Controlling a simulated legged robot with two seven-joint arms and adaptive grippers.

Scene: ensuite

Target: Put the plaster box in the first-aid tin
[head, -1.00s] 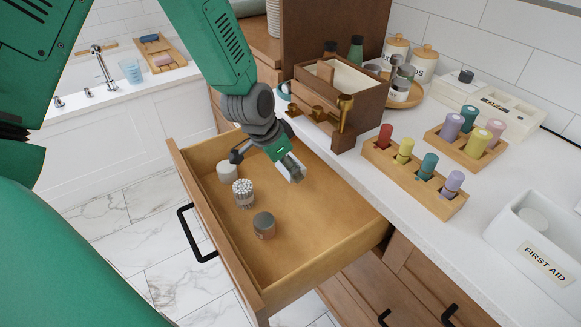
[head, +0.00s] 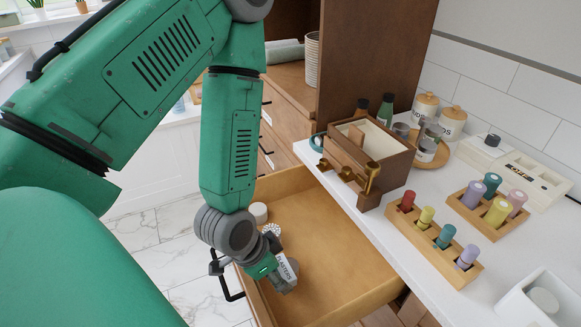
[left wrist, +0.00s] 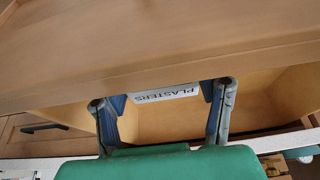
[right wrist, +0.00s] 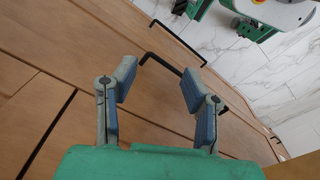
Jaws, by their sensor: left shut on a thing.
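The plaster box is white with the word PLASTERS (head: 287,269). My left gripper (head: 284,276) is shut on it, over the open wooden drawer (head: 330,268). In the left wrist view the box (left wrist: 166,93) sits between the two fingers (left wrist: 163,100). The first-aid tin (head: 537,306) is a white open container at the bottom right of the counter, partly cut off by the picture's edge, with a round white item (head: 544,299) inside. My right gripper (right wrist: 154,95) is open and empty in the right wrist view, over wooden fronts with black handles.
A white roll (head: 258,211) and a jar of swabs (head: 271,230) stand in the drawer. On the counter are a wooden box with brass fittings (head: 370,150), a holder with coloured rolls (head: 431,240) and another holder (head: 480,217). The counter's front strip is clear.

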